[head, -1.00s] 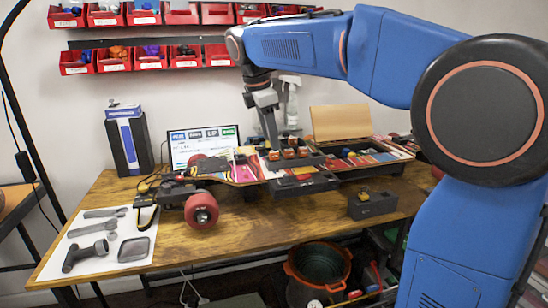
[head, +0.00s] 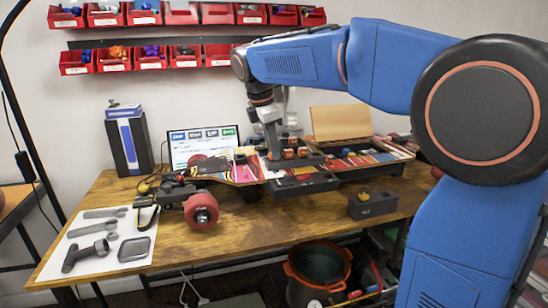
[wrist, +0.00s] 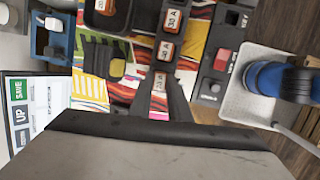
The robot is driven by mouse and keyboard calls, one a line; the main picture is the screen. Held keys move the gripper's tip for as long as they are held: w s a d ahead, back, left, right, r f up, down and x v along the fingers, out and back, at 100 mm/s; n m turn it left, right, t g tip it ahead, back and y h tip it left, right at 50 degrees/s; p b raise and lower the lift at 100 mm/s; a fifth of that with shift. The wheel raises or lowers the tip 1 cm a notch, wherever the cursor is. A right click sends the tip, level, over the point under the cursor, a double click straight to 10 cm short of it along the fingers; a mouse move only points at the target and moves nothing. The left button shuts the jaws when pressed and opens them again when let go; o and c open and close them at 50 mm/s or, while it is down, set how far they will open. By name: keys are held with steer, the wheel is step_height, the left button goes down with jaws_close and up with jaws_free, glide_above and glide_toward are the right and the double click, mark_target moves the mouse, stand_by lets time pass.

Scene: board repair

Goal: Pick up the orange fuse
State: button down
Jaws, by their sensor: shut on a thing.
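My gripper (head: 274,156) points down at the fuse row on the long colourful board (head: 243,172). In the wrist view its fingers (wrist: 160,82) are shut on an orange fuse (wrist: 160,80) with a white label, the fuse nearest the gripper. Two more orange fuses, marked 30 A, stand in line beyond it: one close by (wrist: 166,51) and one farther (wrist: 172,20). In the head view the held fuse is hidden behind the fingers. I cannot tell whether it is still seated in its slot.
A small dark box (head: 371,204) and a red-wheeled truck (head: 201,209) are near the board. A white mat (head: 98,247) with grey tools lies at the left. Bare wood shows in front.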

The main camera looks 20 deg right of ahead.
step_height(320, 180, up, 10)
stand_by(0.7)
